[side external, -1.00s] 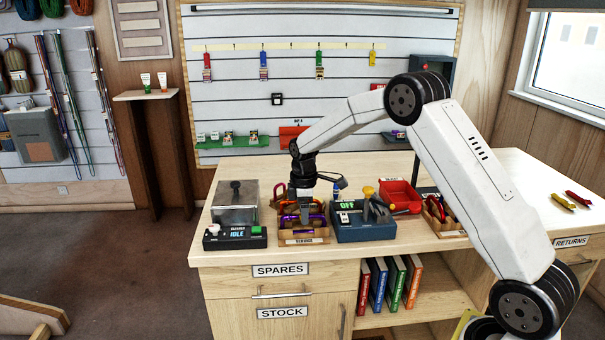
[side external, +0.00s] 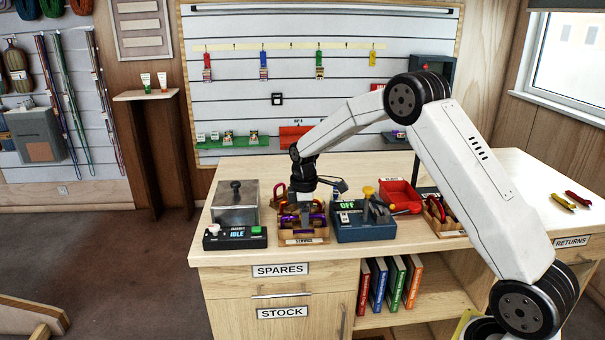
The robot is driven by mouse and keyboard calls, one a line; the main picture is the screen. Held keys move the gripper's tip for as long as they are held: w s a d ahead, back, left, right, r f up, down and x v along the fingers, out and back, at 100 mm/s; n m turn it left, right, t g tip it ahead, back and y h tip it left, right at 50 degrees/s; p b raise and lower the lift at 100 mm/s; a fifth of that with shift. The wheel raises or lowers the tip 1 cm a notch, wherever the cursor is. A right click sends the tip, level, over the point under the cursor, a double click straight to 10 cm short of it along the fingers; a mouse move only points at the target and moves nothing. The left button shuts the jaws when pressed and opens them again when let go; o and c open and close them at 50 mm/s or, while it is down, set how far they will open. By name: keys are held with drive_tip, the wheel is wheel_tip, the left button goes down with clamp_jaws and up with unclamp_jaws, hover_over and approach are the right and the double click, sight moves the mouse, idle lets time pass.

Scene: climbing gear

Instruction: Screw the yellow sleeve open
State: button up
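My gripper (side external: 303,220) points down into a cardboard tray (side external: 304,240) on the bench, among purple and red carabiners. A purple carabiner (side external: 289,218) lies right at the fingers. The fingers are too small and covered to tell whether they are open or shut on it. No yellow sleeve can be made out for certain. A small yellow knob-like piece (side external: 369,190) stands above the dark blue device (side external: 365,232), whose display reads OFF, to the right of my gripper.
A red bin (side external: 402,194) and another cardboard tray (side external: 447,231) with carabiners are to the right. The bench's right part is mostly clear, with two small carabiner-like pieces (side external: 577,198).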

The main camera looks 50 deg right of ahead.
drive_tip(key=shift+s+f, duration=0.1)
drive_tip(key=shift+f, duration=0.95)
drive_tip(key=shift+w+d, duration=0.5)
drive_tip(key=shift+w, duration=0.1)
drive_tip(key=shift+r, duration=0.1)
idle(0.3)
drive_tip(key=shift+r, duration=1.35)
drive_tip(key=shift+s+a, duration=0.45)
drive_tip(key=shift+a, duration=0.15)
drive_tip(key=shift+f, duration=1.45)
drive_tip(key=shift+d, duration=0.1)
idle(0.5)
drive_tip(key=shift+w+d, duration=0.45)
drive_tip(key=shift+w, duration=0.05)
